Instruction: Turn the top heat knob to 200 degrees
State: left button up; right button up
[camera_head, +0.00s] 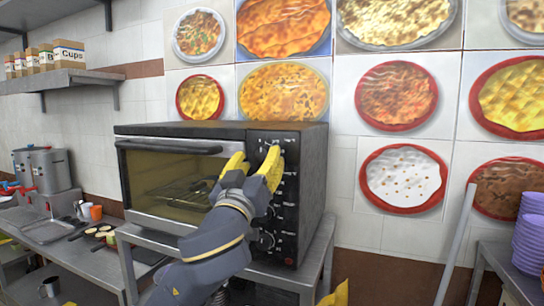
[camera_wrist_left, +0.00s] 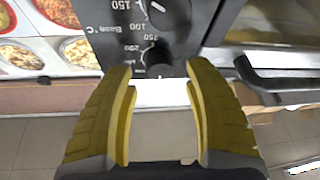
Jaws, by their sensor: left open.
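The oven (camera_head: 220,180) stands on a metal stand, with a black control panel (camera_head: 290,215) on its right side bearing a column of knobs. My left gripper (camera_head: 254,168) is in front of the upper panel, with its yellow fingers apart and empty. It hides part of the panel and door. In the left wrist view, a dark knob (camera_wrist_left: 158,54) with temperature marks lies beyond the gap between the open fingertips (camera_wrist_left: 159,72). Another dial (camera_wrist_left: 158,8) is cut off by the top edge. My right gripper appears only as a yellow piece (camera_head: 336,294) at the bottom edge.
The oven door handle (camera_wrist_left: 285,84) juts out beside the panel in the left wrist view. Pots (camera_head: 45,168) and cups (camera_head: 92,211) stand on the left counter. Purple bowls (camera_head: 530,235) are stacked at the far right. Food pictures cover the wall behind.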

pick_arm(q)
jog(key=shift+x, duration=0.9)
jog(key=shift+c, duration=0.2)
grip_shut()
